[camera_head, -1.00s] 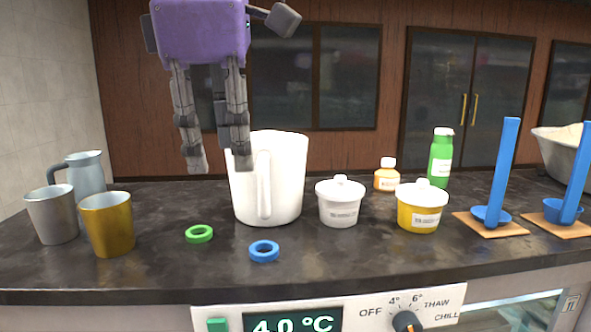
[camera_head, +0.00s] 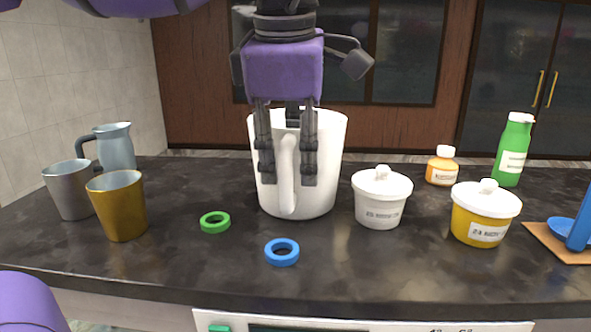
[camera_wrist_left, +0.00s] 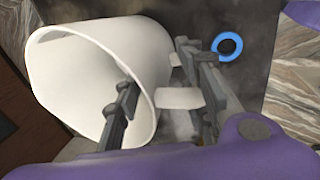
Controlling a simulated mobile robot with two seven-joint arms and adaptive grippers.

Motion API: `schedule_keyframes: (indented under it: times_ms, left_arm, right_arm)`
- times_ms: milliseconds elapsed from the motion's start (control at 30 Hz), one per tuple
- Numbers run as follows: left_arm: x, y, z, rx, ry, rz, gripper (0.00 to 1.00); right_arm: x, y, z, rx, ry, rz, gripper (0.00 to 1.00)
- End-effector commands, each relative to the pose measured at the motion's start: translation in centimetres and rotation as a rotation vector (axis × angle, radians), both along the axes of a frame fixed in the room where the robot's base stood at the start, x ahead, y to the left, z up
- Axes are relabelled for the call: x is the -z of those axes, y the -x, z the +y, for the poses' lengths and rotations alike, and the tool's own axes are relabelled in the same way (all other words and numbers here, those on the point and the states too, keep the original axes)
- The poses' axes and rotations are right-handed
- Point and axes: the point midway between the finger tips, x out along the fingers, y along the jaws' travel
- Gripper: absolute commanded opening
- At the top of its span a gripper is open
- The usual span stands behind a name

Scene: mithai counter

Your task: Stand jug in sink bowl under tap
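A white jug (camera_head: 325,165) stands upright on the dark counter, its handle (camera_head: 287,185) facing me. My left gripper (camera_head: 287,182) points down in front of the jug, one finger on each side of the handle, with gaps showing. In the left wrist view the jug (camera_wrist_left: 75,75) lies at the left with its mouth toward the camera, and the handle (camera_wrist_left: 180,98) shows between the parted fingers of my left gripper (camera_wrist_left: 160,100). Whether the fingers touch the jug wall is unclear. The sink bowl and tap are not in view, nor is my right gripper.
Green (camera_head: 215,222) and blue (camera_head: 282,252) rings lie in front of the jug. White (camera_head: 381,200) and yellow (camera_head: 484,215) lidded tubs stand right. A grey cup (camera_head: 70,190), gold cup (camera_head: 118,207) and blue-grey pitcher (camera_head: 116,148) stand left.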

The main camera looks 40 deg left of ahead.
Motion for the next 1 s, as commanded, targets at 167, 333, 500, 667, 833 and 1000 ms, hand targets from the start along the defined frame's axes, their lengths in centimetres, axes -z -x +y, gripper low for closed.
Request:
schedule_keyframes:
  times_ms: [167, 333, 500, 667, 833, 1000]
  left_arm:
    - [2.6, -0.4, 0.3, 0.000, 0.000, 0.001, 0.37]
    - [4.2, -0.9, 0.5, 0.000, 0.000, 0.000, 0.37]
    - [4.3, -1.0, 0.5, -0.001, 0.001, -0.001, 0.37]
    - [4.3, -0.9, 0.5, -0.001, 0.001, -0.001, 0.25]
    - [4.3, -0.9, 0.5, -0.001, 0.001, -0.001, 0.03]
    - [4.3, -0.9, 0.5, 0.000, 0.000, -0.001, 0.00]
  right_arm:
    - [-1.1, -1.2, 0.1, -0.001, -0.003, -0.026, 0.40]
    - [-1.2, -1.5, 0.2, -0.002, -0.004, -0.031, 0.40]
    - [-1.0, -1.4, 0.2, -0.002, -0.004, -0.028, 0.40]
    - [-0.9, -0.9, 0.1, -0.001, -0.003, -0.020, 0.40]
    - [-0.7, -0.3, 0.0, 0.002, -0.002, -0.009, 0.40]
    - [-0.6, -0.1, 0.0, 0.002, -0.002, -0.006, 0.40]
